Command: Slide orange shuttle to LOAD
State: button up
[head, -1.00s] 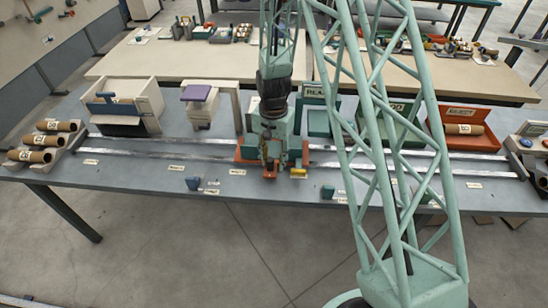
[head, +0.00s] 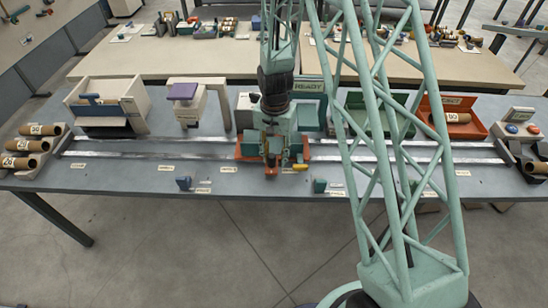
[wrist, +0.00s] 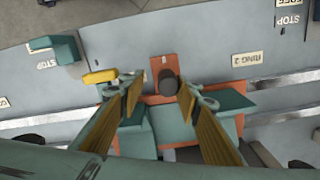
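The orange shuttle (head: 245,150) sits on the metal rails near mid-table, with teal blocks on it. In the wrist view its orange plate (wrist: 155,99) carries an upright dark knob (wrist: 169,83). My gripper (head: 271,158) is lowered over the shuttle. In the wrist view my gripper (wrist: 160,88) is open, its yellow-padded fingers apart on either side of the knob. The knob is close to the right finger; whether they touch I cannot tell. A yellow lever (wrist: 99,76) shows beside the left finger. The small rail labels are unreadable in the head view, including any LOAD mark.
Behind the rails are a white bin (head: 108,104), a purple-topped stand (head: 185,93), a READY sign (head: 308,86) and a red tray (head: 457,117). Cardboard tubes (head: 28,146) lie at far left.

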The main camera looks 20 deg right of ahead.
notch_tip(320, 180, up, 13)
jog(key=a+p, duration=0.1)
jog(key=shift+w+f, duration=0.2)
jog(key=shift+w, duration=0.05)
jog(key=shift+f, duration=0.15)
dwell(0.3)
jog(key=shift+f, duration=6.75)
grip_shut()
